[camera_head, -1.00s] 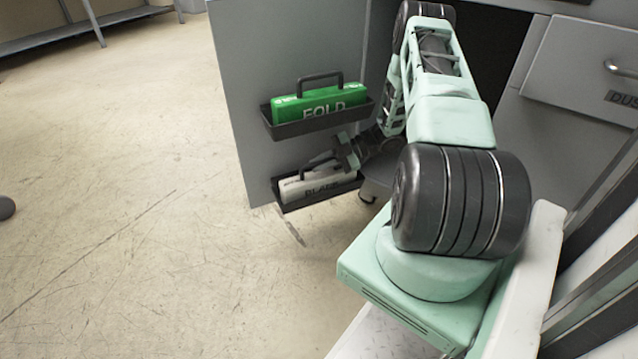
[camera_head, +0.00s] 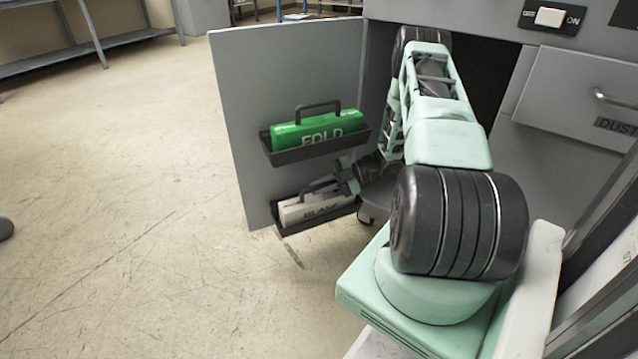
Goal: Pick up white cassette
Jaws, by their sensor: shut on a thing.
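The white cassette (camera_head: 308,208) has dark lettering that seems to read BLANK and a dark handle on top. It sits in the lower dark tray (camera_head: 290,229) on the inside of the open grey door. My gripper (camera_head: 342,182) is at the right end of the cassette's handle, shut on the handle. The fingertips are small and partly hidden, so the exact hold is hard to see. The cassette still appears within its tray.
A green cassette marked FOLD (camera_head: 318,133) stands in the upper tray (camera_head: 310,153), just above my gripper. The grey door (camera_head: 240,110) is open beside the dark cabinet opening. A closed drawer (camera_head: 580,85) is at right.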

